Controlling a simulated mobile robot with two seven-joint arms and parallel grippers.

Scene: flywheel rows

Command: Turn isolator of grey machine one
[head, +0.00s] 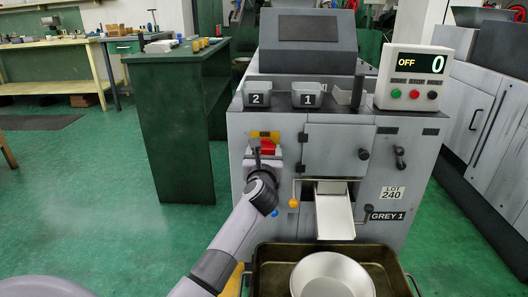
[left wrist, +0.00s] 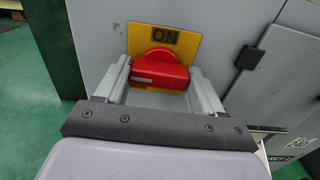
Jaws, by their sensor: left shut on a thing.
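The grey machine labelled GREY 1 (head: 340,170) stands in front of me. Its red isolator handle (head: 267,146) sits on a yellow plate on the left of the front panel. In the left wrist view the red handle (left wrist: 158,70) lies between the fingers of my left gripper (left wrist: 160,90), with the word ON above it on the yellow plate (left wrist: 192,45). My left gripper (head: 266,158) is shut on the handle and partly hides it in the head view. My right gripper is not in view.
The display (head: 412,76) on the machine reads OFF and 0. Bins (head: 308,96) marked 2 and 1 sit on top. A metal tray with a round pan (head: 330,275) stands below the chute (head: 333,212). A dark green bench (head: 172,125) is at left, with open green floor before it.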

